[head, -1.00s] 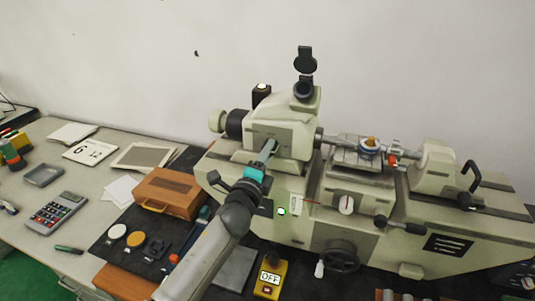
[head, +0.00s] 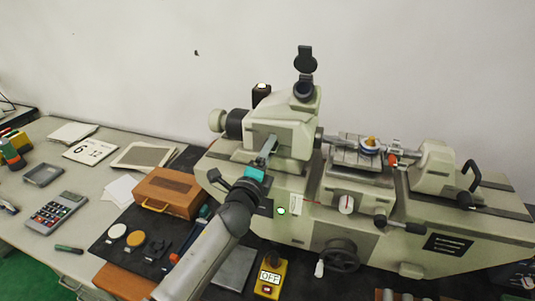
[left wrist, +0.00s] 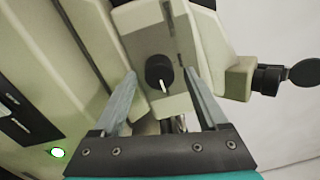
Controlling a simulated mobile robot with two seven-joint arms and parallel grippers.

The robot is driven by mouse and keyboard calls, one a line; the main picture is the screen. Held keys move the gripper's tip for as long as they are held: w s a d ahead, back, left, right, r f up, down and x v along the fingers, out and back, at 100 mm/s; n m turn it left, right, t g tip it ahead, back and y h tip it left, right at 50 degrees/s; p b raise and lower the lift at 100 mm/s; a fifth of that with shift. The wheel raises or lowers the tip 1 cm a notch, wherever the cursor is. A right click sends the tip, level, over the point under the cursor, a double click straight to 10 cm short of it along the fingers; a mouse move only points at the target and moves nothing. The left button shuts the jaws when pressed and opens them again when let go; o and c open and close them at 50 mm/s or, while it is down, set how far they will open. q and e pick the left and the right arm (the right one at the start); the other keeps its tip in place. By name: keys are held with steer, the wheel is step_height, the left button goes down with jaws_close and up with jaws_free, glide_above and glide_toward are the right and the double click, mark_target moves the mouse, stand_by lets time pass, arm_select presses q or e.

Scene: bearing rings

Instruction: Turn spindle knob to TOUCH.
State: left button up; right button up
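A round black knob (left wrist: 160,72) with a white pointer line sits on the pale face of the machine's headstock in the left wrist view. No lettering such as TOUCH is readable beside it. My left gripper (left wrist: 161,76) is open, its two fingers on either side of the knob in that view. I cannot tell whether they touch it. In the head view my left gripper (head: 267,150) is at the front of the headstock (head: 290,130), and the knob is hidden there. My right gripper is not in view.
A white dial (head: 346,204) and a black handwheel (head: 341,255) are on the machine's front. A green lamp (head: 281,211) glows beneath the headstock. A yellow box (head: 270,278) reads OFF. A brown case (head: 168,193) stands left of my arm.

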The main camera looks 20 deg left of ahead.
arm_select(q)
steer(key=shift+s, duration=0.1)
steer(key=shift+s+f, duration=0.15)
steer(key=shift+s, duration=0.45)
steer(key=s+b, duration=0.1)
steer(key=s, duration=1.3)
steer(key=shift+a+b, duration=0.25)
steer(key=shift+b, duration=0.1)
steer(key=shift+f, duration=0.15)
